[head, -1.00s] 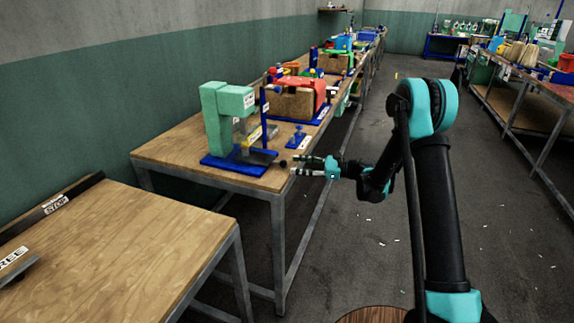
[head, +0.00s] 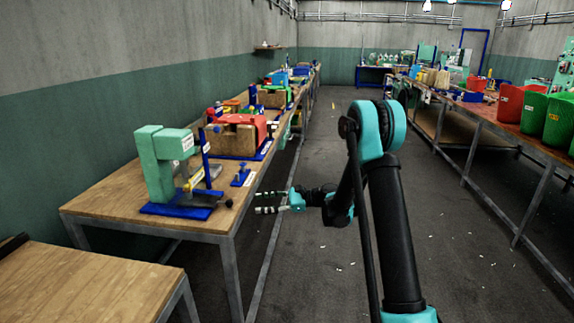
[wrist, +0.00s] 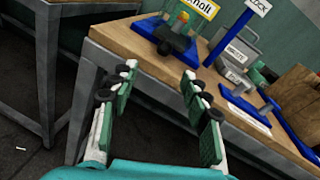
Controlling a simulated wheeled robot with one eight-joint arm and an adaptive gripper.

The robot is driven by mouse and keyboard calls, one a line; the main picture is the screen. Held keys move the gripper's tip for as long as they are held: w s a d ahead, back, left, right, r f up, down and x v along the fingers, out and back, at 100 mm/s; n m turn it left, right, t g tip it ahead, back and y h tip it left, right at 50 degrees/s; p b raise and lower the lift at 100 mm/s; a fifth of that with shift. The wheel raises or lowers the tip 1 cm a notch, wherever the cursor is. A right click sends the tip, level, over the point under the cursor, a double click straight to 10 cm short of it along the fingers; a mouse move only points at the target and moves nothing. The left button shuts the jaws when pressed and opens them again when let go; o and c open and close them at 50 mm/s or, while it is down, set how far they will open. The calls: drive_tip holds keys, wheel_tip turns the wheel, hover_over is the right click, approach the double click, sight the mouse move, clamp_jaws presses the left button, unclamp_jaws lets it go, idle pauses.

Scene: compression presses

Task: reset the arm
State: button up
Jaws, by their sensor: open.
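My arm reaches forward from the right of centre in the head view. My gripper (head: 272,203) is held out level beside the front corner of the left workbench (head: 105,208), just off its edge. In the wrist view my gripper (wrist: 160,80) has its two fingers spread wide with nothing between them. Beyond the fingertips are the bench edge and the blue base (wrist: 158,32) of a press. The green press (head: 155,165) stands on the bench to the left of my gripper, apart from it.
A second wooden table (head: 80,290) stands at the lower left. More presses, including a red-topped one (head: 236,135), line the left bench. Red bins (head: 515,103) and green bins (head: 560,120) stand on the right bench.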

drive_tip(key=s+d+f+n+t+h, duration=0.2)
drive_tip(key=s+d+n+h, duration=0.4)
drive_tip(key=s+d, duration=0.8)
drive_tip(key=s+d+f+n+t+h, duration=0.3)
drive_tip(key=s+d+n+h, duration=0.4)
drive_tip(key=s+d+h, duration=0.3)
drive_tip(key=s+d, duration=0.4)
drive_tip(key=d, duration=0.5)
drive_tip(key=shift+s+d+f+n+t+h, duration=0.2)
drive_tip(key=shift+d+f+n+t+h, duration=0.1)
drive_tip(key=shift+d+f+h, duration=0.1)
